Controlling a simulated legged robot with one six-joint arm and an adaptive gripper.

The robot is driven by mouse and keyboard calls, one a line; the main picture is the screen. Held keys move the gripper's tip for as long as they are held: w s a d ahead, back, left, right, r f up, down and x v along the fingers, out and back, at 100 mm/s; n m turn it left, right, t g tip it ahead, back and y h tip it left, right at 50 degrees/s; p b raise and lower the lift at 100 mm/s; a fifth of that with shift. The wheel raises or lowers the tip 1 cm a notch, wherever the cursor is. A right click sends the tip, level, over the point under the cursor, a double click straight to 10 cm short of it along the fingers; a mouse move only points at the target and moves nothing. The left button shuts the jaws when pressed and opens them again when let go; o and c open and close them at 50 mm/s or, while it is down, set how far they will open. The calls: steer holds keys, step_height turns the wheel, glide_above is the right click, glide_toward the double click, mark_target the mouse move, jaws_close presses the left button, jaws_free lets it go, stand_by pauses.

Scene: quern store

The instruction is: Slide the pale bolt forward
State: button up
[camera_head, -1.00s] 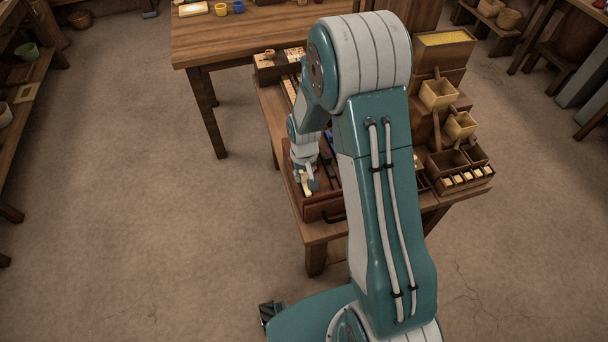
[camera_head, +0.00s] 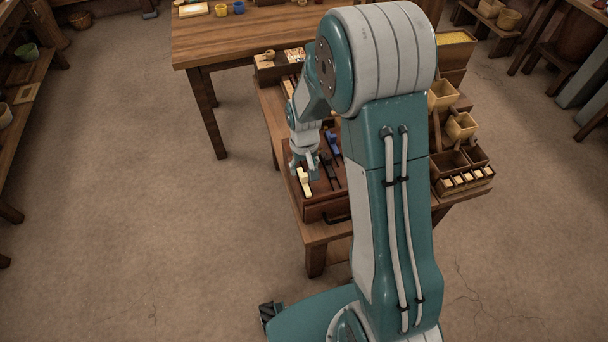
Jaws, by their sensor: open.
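The pale bolt (camera_head: 304,182) is a small cream piece on the dark wooden tray-like board (camera_head: 326,206) at the near left of the wooden bench. My gripper (camera_head: 302,166) is open, at the far end of the pale bolt. Its fingers point down and partly overlap the bolt in the picture, so I cannot tell whether they touch it. A blue bolt (camera_head: 334,143) and a black bolt (camera_head: 328,168) lie to the right on the same board. My arm hides the board's right part.
A rack of wooden boxes and scoops (camera_head: 460,126) stands on the right of the bench. A box with pale contents (camera_head: 279,66) stands behind the board. A larger table (camera_head: 245,40) is at the back. The floor to the left is clear.

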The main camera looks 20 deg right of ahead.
step_height(320, 180, up, 7)
stand_by(0.3)
steer(key=shift+r, duration=0.2)
step_height(320, 180, up, 8)
steer(key=t, duration=0.1)
glide_above(304, 176)
steer(key=s, duration=0.4)
steer(key=s+r+t, duration=0.2)
steer(key=s+r, duration=0.3)
steer(key=r, duration=0.1)
steer(key=s+r+t, duration=0.2)
steer(key=s+r, duration=0.3)
steer(key=s, duration=0.7)
steer(key=shift+r+t, duration=0.3)
steer(key=shift+w+d, duration=0.1)
